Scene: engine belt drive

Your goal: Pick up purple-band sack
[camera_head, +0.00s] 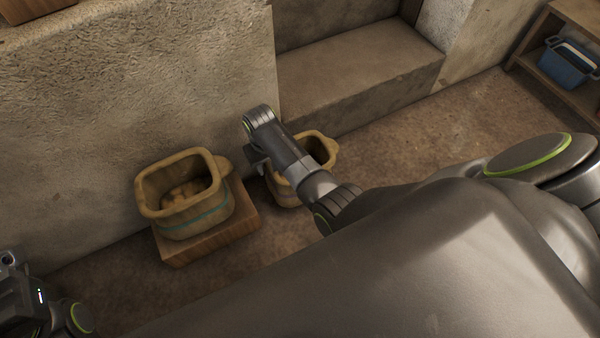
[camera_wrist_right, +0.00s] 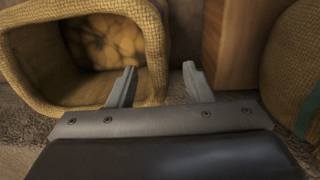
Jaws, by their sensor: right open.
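In the right wrist view an open-mouthed woven sack (camera_wrist_right: 158,40) fills the upper left, with lumpy contents inside. My right gripper (camera_head: 254,160) is beside the floor sack in the head view. In the wrist view its fingers (camera_wrist_right: 158,80) are apart, the left one overlapping the sack's rim and the right one clear of it; contact cannot be told. My left gripper (camera_head: 35,300) is at the lower left corner, its fingers not clear.
Another sack with a teal band (camera_head: 200,222) stands on a wooden block (camera_head: 215,245) to the left. The green-banded sack (camera_wrist_right: 290,70) is at the right of the wrist view. A stone wall and ledge (camera_head: 350,75) stand behind. A blue bin (camera_head: 568,65) sits on a shelf.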

